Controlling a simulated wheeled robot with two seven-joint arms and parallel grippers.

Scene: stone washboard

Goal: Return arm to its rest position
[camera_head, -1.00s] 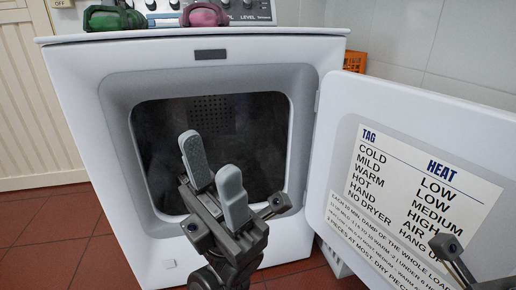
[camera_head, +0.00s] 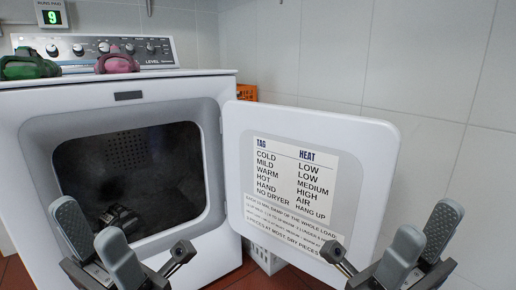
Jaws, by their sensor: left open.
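My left gripper (camera_head: 90,222) is at the lower left, in front of the dryer's open doorway. Its two grey fingers are apart with nothing between them. My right gripper (camera_head: 426,222) is at the lower right, in front of the wall and to the right of the dryer door. Its fingers also stand apart and empty. The white dryer (camera_head: 215,165) has its door (camera_head: 375,150) swung open to the right. A small dark thing (camera_head: 120,218) shows at the lower part of the drum opening, behind my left gripper; I cannot tell what it is.
A green item (camera_head: 28,65) and a pink item (camera_head: 117,62) sit on the dryer top, before the control panel (camera_head: 90,48). An orange crate (camera_head: 247,92) stands behind the dryer. A white basket (camera_head: 266,257) is on the floor under the door.

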